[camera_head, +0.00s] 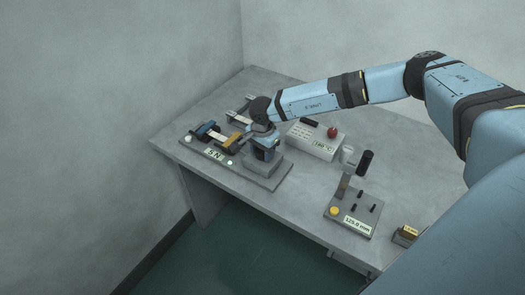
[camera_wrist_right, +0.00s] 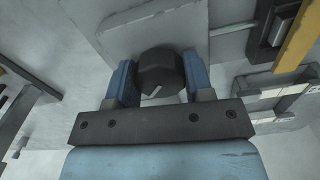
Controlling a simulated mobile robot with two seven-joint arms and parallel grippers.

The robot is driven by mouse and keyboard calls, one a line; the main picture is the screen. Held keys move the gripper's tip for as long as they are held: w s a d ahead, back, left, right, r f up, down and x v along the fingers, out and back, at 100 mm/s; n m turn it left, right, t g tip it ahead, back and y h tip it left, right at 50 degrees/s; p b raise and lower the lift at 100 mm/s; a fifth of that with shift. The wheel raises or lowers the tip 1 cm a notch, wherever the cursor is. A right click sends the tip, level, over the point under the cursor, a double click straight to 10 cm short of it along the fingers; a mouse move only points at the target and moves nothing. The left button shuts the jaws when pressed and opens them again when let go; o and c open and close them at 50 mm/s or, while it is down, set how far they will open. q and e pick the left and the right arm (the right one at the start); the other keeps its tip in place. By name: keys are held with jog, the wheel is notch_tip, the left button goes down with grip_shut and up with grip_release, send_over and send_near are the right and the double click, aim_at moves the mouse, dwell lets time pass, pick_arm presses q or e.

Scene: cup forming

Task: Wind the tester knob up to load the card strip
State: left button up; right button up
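The tester is a grey base plate (camera_head: 273,180) at the table's left front, with a display (camera_head: 214,154) reading 5 N. My right gripper (camera_head: 265,151) reaches down at the housing. In the wrist view the dark knob (camera_wrist_right: 160,70), with a pale mark line, sits between the blue fingers of the right gripper (camera_wrist_right: 161,82), which look closed against both its sides. My left gripper is not in view.
A white box (camera_head: 314,141) with a red knob and a 180 °C label stands behind the tester. A gauge plate (camera_head: 352,207) reading 125.0 mm is near the front edge.

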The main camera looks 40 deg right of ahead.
jog(key=shift+c, duration=1.4)
jog(key=shift+m, duration=0.3)
jog(key=shift+m, duration=2.6)
jog(key=o, duration=0.9)
jog(key=shift+r, duration=0.1)
notch_tip(320, 180, up, 14)
jog(key=shift+f+b, duration=0.15)
jog(key=shift+b, duration=0.3)
